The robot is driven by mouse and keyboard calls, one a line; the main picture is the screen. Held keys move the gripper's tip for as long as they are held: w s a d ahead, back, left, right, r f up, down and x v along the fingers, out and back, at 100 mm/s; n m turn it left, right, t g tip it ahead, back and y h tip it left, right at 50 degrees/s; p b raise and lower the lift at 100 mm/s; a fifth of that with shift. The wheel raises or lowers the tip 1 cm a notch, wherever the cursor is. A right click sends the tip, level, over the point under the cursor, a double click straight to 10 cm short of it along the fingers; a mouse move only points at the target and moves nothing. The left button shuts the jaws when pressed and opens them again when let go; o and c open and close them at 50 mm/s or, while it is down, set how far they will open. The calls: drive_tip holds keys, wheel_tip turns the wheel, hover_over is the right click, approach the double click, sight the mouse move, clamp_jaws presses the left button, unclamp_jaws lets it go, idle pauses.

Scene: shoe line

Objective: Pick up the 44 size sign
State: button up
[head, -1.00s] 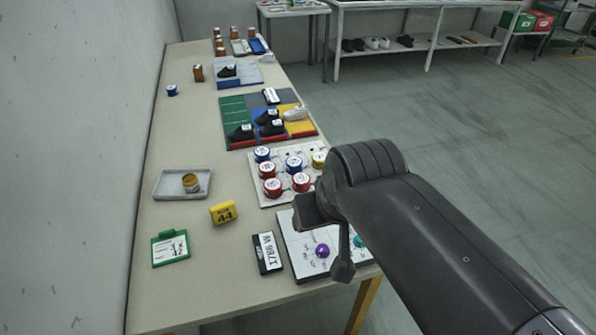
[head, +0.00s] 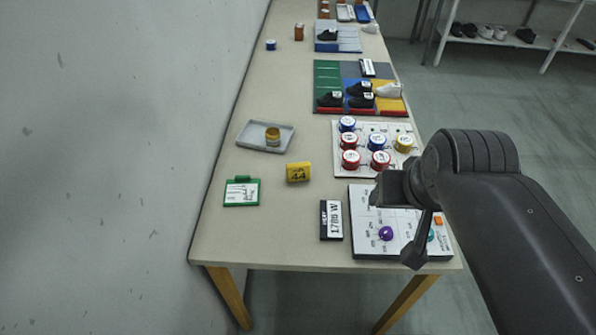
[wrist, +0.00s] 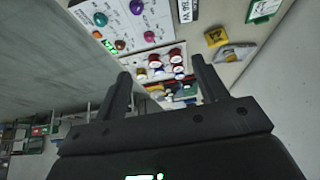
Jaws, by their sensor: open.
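The 44 size sign (head: 299,172) is a small yellow block with dark "44" markings. It stands on the table left of my gripper in the head view. It also shows in the wrist view (wrist: 216,37), near the upper right. My gripper (head: 400,215) is above the near right part of the table, over a white board, apart from the sign. In the wrist view my gripper (wrist: 162,82) has its two fingers spread with nothing between them.
A grey tray (head: 250,134) with a small jar lies behind the sign. A green clipboard (head: 241,191) is left of it. A black-and-white label plate (head: 331,220) and a white board (head: 360,243) lie in front. A board with several round tins (head: 341,166) is to the right.

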drive_tip(key=o, duration=0.5)
drive_tip(key=shift+o, duration=0.2)
drive_tip(key=n+g, duration=0.2)
drive_tip(key=g, duration=0.2)
hover_over(298, 165)
drive_tip(key=s, duration=0.1)
wheel_tip(298, 165, down, 16)
drive_tip(key=f, duration=0.3)
drive_tip(key=w+f, duration=0.1)
drive_tip(key=f, duration=0.6)
drive_tip(key=shift+w, duration=0.25)
